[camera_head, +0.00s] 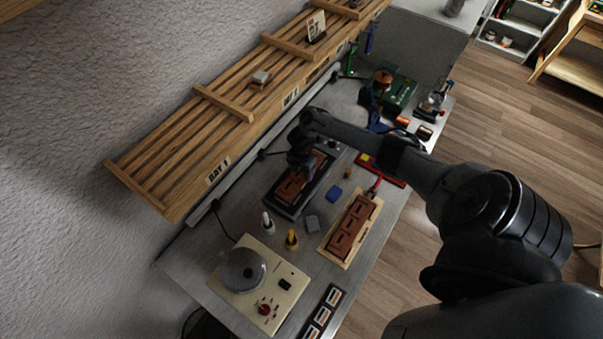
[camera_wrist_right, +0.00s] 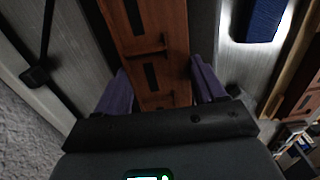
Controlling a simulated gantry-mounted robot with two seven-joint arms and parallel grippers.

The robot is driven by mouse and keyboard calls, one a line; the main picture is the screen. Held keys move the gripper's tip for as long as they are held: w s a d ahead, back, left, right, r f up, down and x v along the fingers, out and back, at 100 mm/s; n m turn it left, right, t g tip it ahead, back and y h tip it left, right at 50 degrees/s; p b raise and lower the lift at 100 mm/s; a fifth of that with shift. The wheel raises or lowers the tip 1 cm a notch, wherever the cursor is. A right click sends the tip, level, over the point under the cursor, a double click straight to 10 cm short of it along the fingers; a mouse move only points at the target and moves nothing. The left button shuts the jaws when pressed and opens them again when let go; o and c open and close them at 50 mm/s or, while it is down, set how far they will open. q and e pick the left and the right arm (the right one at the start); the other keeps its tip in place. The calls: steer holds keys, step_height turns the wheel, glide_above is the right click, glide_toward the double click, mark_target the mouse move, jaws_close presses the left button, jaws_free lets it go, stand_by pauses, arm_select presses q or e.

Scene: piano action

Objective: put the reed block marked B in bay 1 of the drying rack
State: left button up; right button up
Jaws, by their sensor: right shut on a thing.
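My right gripper (camera_head: 301,160) is over the black tray (camera_head: 284,209) on the bench. It is shut on a long reddish-brown reed block (camera_head: 293,186) with dark slots. In the right wrist view the block (camera_wrist_right: 147,43) runs between the two purple-grey fingers of the gripper (camera_wrist_right: 163,90). I cannot read a letter on it, and I cannot tell whether it is clear of the tray. The wooden slatted drying rack (camera_head: 150,172) runs along the wall. Its near section carries the BAY 1 label (camera_head: 218,171), and its slats are bare. My left gripper is not in view.
A second reddish-brown slotted block (camera_head: 350,229) lies on a pale wooden tray to the right. A crossbar (camera_head: 223,103) separates the rack sections.

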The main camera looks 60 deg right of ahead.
mark_target(301, 173)
steer(key=o, duration=1.2)
steer(key=shift+a, duration=0.1)
steer(key=shift+o, duration=0.2)
steer(key=shift+f+b, duration=0.35)
steer(key=shift+b, duration=0.05)
step_height(301, 173, up, 4)
steer(key=p, duration=0.4)
steer(key=shift+o, duration=0.5)
steer(key=shift+r+p, duration=0.7)
